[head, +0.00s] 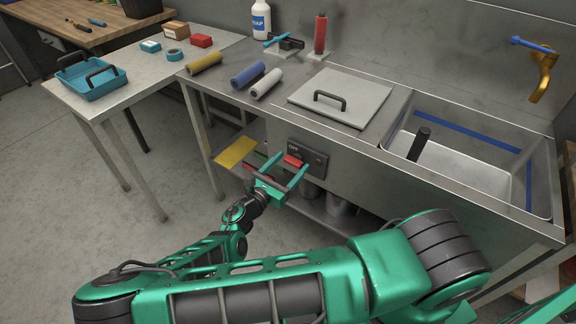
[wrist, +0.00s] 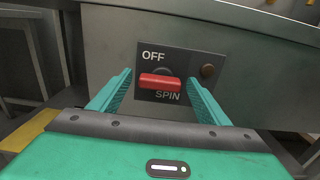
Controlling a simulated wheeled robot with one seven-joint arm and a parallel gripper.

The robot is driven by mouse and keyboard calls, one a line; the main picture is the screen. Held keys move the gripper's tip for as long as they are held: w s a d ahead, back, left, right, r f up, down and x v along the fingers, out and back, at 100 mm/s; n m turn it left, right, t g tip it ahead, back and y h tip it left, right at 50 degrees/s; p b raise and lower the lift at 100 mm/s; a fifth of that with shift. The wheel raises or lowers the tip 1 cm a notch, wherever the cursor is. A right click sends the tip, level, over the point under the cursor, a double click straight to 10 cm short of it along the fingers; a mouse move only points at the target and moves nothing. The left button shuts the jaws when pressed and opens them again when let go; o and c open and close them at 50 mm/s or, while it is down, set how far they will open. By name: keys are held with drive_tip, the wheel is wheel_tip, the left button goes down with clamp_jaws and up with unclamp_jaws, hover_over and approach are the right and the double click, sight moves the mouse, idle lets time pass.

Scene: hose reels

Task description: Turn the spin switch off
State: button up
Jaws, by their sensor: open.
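The spin switch is a red bar handle (wrist: 160,81) on a dark plate (wrist: 188,62) marked OFF above and SPIN below. In the wrist view the bar lies nearly level, between the two labels. The same red handle (head: 293,161) shows in the head view on the front panel under the counter. My gripper (wrist: 158,88) is open, with one teal finger to the left and one to the right of the handle. I cannot tell whether either finger touches it. The handle's mounting is partly hidden behind the bar.
Above are the counter with a handled lid (head: 341,104) and a sink (head: 467,150). A yellow sheet (head: 236,152) is left of my gripper. Open floor lies to the left.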

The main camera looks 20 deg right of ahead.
drive_tip(key=c, duration=1.1)
drive_tip(key=shift+o, duration=0.2)
drive_tip(key=shift+m, duration=0.4)
drive_tip(key=m, duration=0.8)
drive_tip(key=shift+s+m, duration=0.1)
drive_tip(key=shift+m, duration=0.2)
drive_tip(key=m, duration=0.4)
drive_tip(key=shift+s+d, duration=0.1)
drive_tip(key=shift+s+d+f+m, duration=0.1)
drive_tip(key=shift+f+m, duration=0.05)
drive_tip(key=shift+m, duration=2.05)
